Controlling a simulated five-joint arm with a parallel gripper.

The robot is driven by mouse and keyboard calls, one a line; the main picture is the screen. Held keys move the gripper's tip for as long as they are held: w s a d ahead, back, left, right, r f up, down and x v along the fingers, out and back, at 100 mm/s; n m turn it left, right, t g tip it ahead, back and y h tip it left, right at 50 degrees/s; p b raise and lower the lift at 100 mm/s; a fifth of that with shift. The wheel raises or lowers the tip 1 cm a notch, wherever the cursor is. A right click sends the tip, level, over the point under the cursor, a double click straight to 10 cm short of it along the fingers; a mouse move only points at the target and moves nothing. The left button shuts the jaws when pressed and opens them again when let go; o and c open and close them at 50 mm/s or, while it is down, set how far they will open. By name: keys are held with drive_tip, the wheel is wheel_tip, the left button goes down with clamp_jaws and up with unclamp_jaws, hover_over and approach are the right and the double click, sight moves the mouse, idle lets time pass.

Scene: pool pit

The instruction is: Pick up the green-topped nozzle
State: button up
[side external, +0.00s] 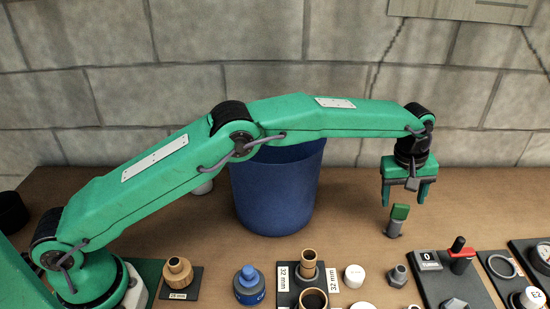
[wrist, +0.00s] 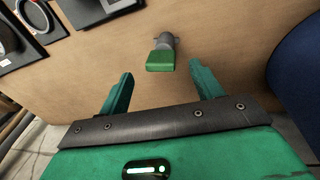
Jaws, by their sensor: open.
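The green-topped nozzle (side external: 397,220) stands on the wooden table, a grey body with a flat green top. My gripper (side external: 404,200) is open and empty, pointing down just above the nozzle in the side view. Its two green fingers also show in the wrist view (wrist: 160,72), apart from the nozzle.
A blue bin (side external: 275,195) stands behind my arm, left of the nozzle. A grey nozzle (side external: 398,276) and a white cap (side external: 354,275) are in front. The table around the green-topped nozzle is clear.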

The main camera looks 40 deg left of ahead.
sight(401, 205)
drive_tip(key=shift+w+f, duration=0.15)
drive_tip(key=shift+f, duration=1.8)
drive_tip(key=shift+c, duration=0.5)
drive_tip(key=c, duration=1.2)
drive_tip(key=shift+r, duration=0.2)
drive_tip(key=shift+d+r, duration=0.1)
drive_tip(key=shift+r, duration=1.9)
drive_tip(key=s+d+r, duration=0.2)
drive_tip(key=s, duration=0.1)
drive_tip(key=s+d+r, duration=0.2)
drive_tip(key=s, duration=0.1)
drive_tip(key=s+d+r, duration=0.2)
drive_tip(key=s, duration=0.2)
drive_tip(key=shift+r, duration=0.35)
